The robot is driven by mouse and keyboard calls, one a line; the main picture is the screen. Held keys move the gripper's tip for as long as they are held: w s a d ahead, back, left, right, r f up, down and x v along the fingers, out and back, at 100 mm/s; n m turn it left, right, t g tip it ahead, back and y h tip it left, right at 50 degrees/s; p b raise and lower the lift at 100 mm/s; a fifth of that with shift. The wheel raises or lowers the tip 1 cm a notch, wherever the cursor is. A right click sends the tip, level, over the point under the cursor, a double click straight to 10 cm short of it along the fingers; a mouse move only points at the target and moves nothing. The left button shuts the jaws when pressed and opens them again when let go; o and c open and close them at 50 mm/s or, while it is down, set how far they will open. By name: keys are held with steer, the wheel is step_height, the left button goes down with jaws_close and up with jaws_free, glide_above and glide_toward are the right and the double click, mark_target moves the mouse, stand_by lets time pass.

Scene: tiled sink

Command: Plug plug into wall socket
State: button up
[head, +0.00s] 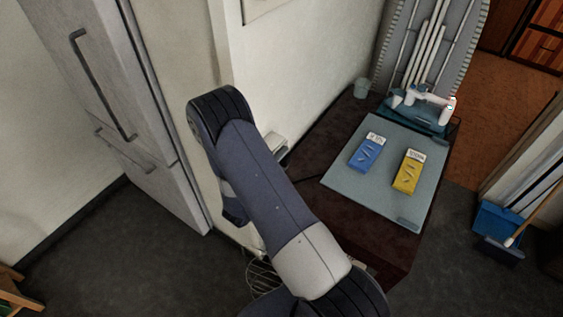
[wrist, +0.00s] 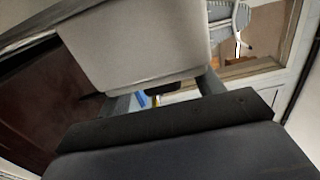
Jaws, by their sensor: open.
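A pale box-like fitting (head: 275,141) shows on the wall just right of my arm in the head view, partly hidden by the arm. A dark cord seems to run near it. In the wrist view a large pale block (wrist: 138,42) fills the upper middle, close in front of my gripper (wrist: 164,91). The fingers are apart, one near each lower side of the block. A small dark piece shows under the block between them. I cannot tell which of these is the plug or the wall socket. In the head view my gripper is hidden behind my arm.
A dark table (head: 310,150) stands along the wall with a grey mat (head: 345,193), a blue packet (head: 367,152) and a yellow packet (head: 407,174). A teal and white device (head: 425,108) is at its far end. A fridge (head: 110,100) stands left; a wire basket (head: 262,275) is below.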

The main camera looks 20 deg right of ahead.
steer(key=b+v, duration=0.2)
steer(key=v, duration=0.8)
steer(key=shift+s+a, duration=0.25)
steer(key=shift+a, duration=0.05)
steer(key=shift+p+x, duration=1)
steer(key=shift+x, duration=4.45)
steer(key=shift+a, duration=0.1)
